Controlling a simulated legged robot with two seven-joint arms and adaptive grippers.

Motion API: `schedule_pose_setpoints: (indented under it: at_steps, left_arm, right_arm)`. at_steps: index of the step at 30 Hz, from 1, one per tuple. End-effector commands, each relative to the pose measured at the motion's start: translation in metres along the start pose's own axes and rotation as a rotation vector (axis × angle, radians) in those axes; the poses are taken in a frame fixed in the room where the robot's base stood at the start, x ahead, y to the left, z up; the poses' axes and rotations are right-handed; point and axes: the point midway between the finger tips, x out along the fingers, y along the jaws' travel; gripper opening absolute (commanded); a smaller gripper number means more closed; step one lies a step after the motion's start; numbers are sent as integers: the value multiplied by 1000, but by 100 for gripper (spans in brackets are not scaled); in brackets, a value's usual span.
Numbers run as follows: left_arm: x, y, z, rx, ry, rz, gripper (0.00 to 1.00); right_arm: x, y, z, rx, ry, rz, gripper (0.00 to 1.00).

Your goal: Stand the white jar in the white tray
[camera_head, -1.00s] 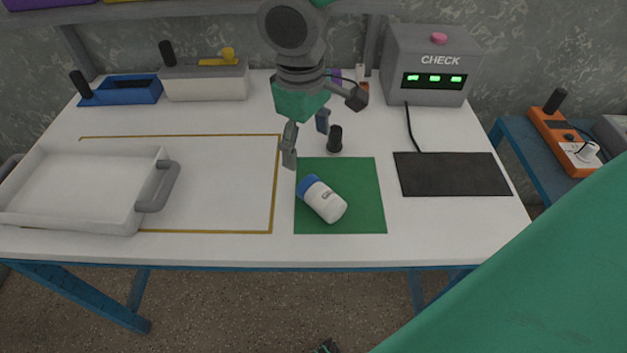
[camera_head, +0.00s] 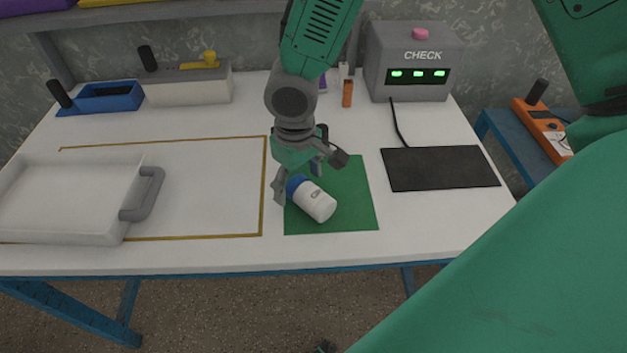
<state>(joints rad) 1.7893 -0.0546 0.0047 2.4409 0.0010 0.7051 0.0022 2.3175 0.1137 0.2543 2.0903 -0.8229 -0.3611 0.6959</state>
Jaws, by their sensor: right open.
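The white jar (camera_head: 317,203) with a blue lid (camera_head: 294,185) lies on its side on a green mat (camera_head: 355,215). Its lid end points up and to the left. The white tray (camera_head: 128,192) with grey handles stands at the left of the table, and its left part is cut off by the picture edge. I cannot tell whether the fingers touch the lid. My left gripper is not in view.
A yellow outline (camera_head: 263,190) marks the table between tray and mat. A black pad (camera_head: 440,168) and the grey CHECK box (camera_head: 408,62) are at the right. A blue bin (camera_head: 108,98) and a whitish box (camera_head: 188,88) stand at the back left.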

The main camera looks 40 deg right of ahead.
Motion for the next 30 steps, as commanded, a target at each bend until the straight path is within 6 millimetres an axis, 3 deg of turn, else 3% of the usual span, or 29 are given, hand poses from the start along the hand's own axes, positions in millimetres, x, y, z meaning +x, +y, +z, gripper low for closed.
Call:
schedule_pose_setpoints:
  at_steps: [4, 13, 18, 30]
  left_arm:
    - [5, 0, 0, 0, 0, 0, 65]
    - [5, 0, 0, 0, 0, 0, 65]
    - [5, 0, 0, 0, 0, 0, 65]
    - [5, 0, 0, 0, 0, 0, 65]
  right_arm:
    - [21, 0, 0, 0, -1, 0, 71]
    - [24, 0, 0, 0, 2, 1, 71]
    - [24, 0, 0, 0, 1, 1, 12]
    - [22, 0, 0, 0, 2, 1, 6]
